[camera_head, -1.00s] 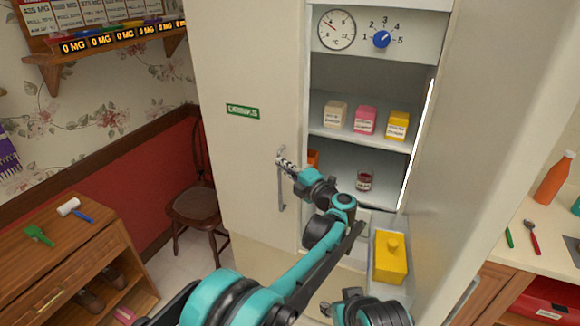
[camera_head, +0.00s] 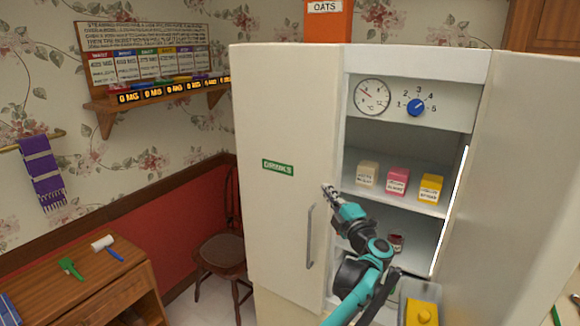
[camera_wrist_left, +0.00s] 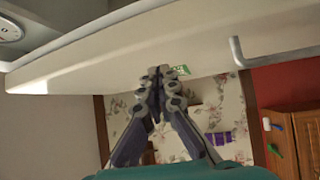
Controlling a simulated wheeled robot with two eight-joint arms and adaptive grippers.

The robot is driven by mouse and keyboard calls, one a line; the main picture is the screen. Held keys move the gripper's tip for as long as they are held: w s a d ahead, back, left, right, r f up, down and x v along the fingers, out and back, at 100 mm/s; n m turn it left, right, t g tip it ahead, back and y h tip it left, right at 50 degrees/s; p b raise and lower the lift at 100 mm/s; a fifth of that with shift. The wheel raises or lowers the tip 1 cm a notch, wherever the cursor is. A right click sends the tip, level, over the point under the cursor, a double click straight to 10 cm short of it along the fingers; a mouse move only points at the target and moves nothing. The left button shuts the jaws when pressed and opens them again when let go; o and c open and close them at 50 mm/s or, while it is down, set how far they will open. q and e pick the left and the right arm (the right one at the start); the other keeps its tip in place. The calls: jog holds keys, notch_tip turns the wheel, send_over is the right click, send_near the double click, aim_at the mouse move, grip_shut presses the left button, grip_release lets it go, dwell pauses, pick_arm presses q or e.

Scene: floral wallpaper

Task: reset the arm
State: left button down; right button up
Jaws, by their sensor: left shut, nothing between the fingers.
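My left arm rises from the bottom of the head view, in front of the open fridge. Its gripper (camera_head: 328,190) is shut and empty, pointing up and left just above and right of the door handle (camera_head: 310,237). In the left wrist view the fingertips (camera_wrist_left: 164,73) meet with nothing between them, and the pale door (camera_wrist_left: 150,45) lies behind them. I cannot tell whether they touch the door. My right gripper is in neither current view.
The fridge's left door (camera_head: 275,130) and right door (camera_head: 520,180) flank shelves with a white box (camera_head: 367,174), pink box (camera_head: 397,181), yellow box (camera_head: 430,188) and a jar (camera_head: 396,243). A chair (camera_head: 222,252) and wooden cabinet (camera_head: 85,290) stand left.

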pick_arm(q)
jog(key=s+a+r+m+t+h, duration=0.1)
jog(key=a+r+m+t+h, duration=0.1)
jog(key=a+r+m+h, duration=0.5)
jog(key=s+a+m+g+h, duration=0.3)
jog(key=s+a+m+h, duration=0.1)
jog(key=s+m, duration=0.35)
jog(key=s+a+f+m+g+y, duration=0.1)
jog(key=s+a+f+m+g, duration=0.1)
jog(key=s+a+f, duration=0.5)
jog(key=s+a+f+m+g+y+b, duration=0.1)
jog(key=s+a+f+g, duration=0.4)
jog(key=s+f, duration=0.8)
jog(key=s+a+f+m+g+y, duration=0.3)
jog(key=s+a+f+g, duration=0.1)
jog(key=s+a+f, duration=0.6)
jog(key=shift+s+a, duration=0.55)
jog(key=shift+s, duration=0.5)
jog(key=shift+r, duration=0.1)
